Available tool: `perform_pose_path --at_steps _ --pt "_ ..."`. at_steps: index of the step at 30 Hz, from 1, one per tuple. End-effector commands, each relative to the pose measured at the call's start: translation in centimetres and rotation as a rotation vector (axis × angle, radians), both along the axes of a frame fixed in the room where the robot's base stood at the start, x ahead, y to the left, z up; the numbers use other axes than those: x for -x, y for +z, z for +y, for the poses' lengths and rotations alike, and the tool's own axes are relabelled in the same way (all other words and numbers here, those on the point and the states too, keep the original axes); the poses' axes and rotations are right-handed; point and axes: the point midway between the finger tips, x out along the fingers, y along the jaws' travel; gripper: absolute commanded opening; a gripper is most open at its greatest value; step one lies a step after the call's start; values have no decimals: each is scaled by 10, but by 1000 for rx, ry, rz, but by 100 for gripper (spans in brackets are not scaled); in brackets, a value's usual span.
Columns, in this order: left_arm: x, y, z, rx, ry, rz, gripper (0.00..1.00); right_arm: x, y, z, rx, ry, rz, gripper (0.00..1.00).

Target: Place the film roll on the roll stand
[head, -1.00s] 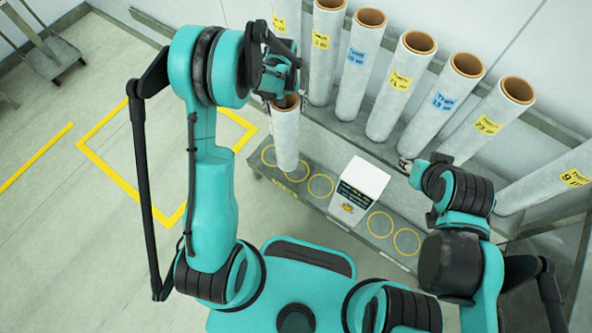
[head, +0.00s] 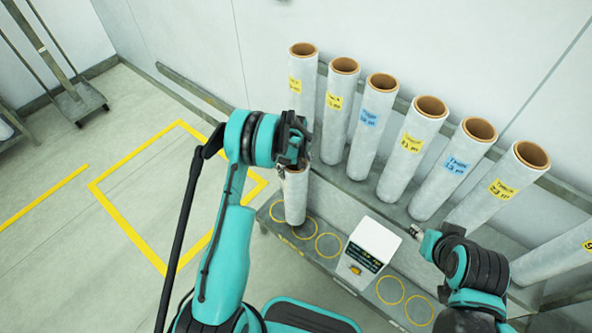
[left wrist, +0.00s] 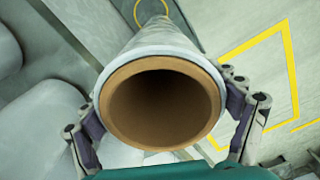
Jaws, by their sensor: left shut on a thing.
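The film roll (head: 295,200) is a white wrapped tube with a brown core. It stands about upright over the left part of the low grey bench with yellow rings (head: 345,270). My left gripper (head: 293,163) is shut on its top end; in the left wrist view its fingers lie on both sides of the film roll (left wrist: 160,105). One yellow ring (left wrist: 150,8) shows past the roll's far end. I cannot tell whether its bottom touches the bench. My right gripper (head: 428,240) is small, to the right of the white scale; its jaws are unclear.
Several labelled film rolls (head: 382,130) lean in a row on a grey rack behind. A yellow floor outline (head: 125,215) and clear floor lie left. A trolley (head: 80,102) stands far left.

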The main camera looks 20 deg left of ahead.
Motion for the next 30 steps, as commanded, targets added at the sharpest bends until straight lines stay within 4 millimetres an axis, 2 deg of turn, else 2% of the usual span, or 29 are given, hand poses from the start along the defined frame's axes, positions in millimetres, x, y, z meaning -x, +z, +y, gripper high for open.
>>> perform_pose_path --at_steps 12,23,24,25,26,30 --pt "0 -39 0 0 -1 0 28 0 -12 0 0 0 0 40" --pt "0 -41 0 0 -1 0 28 0 -14 0 0 0 0 40" --pt "0 -43 0 0 -1 0 90 0 -15 0 0 0 0 40" --pt "0 -42 0 0 -1 0 98 0 -14 0 0 0 0 40" --pt "0 -42 0 0 -1 0 100 0 -14 0 0 0 0 40" --pt "0 -41 0 0 -1 0 100 0 -14 0 0 0 0 40"
